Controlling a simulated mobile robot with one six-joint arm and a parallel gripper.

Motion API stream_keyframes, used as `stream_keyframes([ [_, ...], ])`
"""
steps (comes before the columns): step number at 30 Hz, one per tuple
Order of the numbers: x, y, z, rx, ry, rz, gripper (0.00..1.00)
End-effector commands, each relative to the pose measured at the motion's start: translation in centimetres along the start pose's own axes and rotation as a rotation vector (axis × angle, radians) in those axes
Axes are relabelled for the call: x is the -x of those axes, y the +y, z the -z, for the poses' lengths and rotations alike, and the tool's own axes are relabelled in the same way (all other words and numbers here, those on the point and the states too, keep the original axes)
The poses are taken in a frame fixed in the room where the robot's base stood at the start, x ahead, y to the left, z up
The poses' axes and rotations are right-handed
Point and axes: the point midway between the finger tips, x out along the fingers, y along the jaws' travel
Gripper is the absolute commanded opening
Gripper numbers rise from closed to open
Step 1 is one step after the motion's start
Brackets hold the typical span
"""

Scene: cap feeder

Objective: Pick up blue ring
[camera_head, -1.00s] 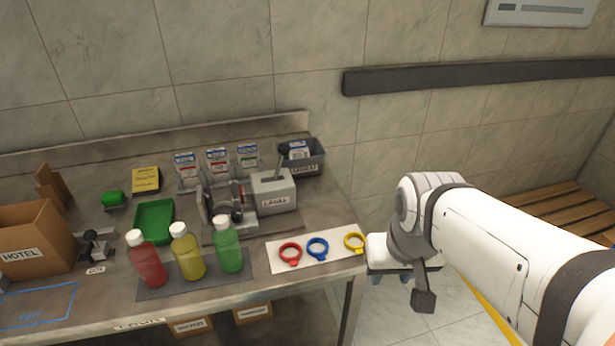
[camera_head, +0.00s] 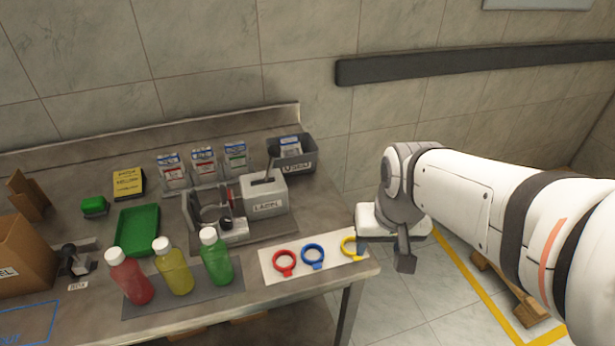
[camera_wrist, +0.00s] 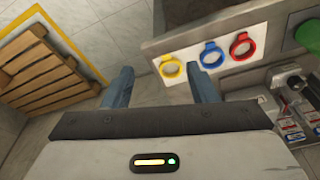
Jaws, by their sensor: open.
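The blue ring (camera_head: 313,255) lies flat on a white mat (camera_head: 273,269) near the table's right front corner, between a red ring (camera_head: 284,262) and a yellow ring (camera_head: 350,246). In the wrist view the blue ring (camera_wrist: 211,56) is between the yellow ring (camera_wrist: 170,68) and the red ring (camera_wrist: 241,46), ahead of my fingers and to the right. My gripper (camera_wrist: 158,84) is open and empty. It is off the table's right edge, over the floor, with its right finger nearest the mat.
Red, yellow and green bottles (camera_head: 216,260) stand left of the mat. A grey lever device labelled LABEL (camera_head: 264,197) and a dark bin (camera_head: 296,161) stand behind. A wooden pallet (camera_wrist: 40,60) lies on the floor.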

Motion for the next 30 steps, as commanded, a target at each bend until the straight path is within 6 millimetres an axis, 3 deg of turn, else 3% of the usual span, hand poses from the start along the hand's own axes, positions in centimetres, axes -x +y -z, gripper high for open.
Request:
stream_keyframes([
  [6,-2.1,-4.4,4.9,-0.041,-0.092,0.006,0.53],
  [15,-7.2,-10.1,7.8,-0.101,-0.176,-0.014,0.53],
  [21,-9.0,-11.5,8.0,-0.116,-0.192,-0.022,0.53],
  [30,-12.0,-11.6,7.5,-0.117,-0.194,-0.023,0.53],
])
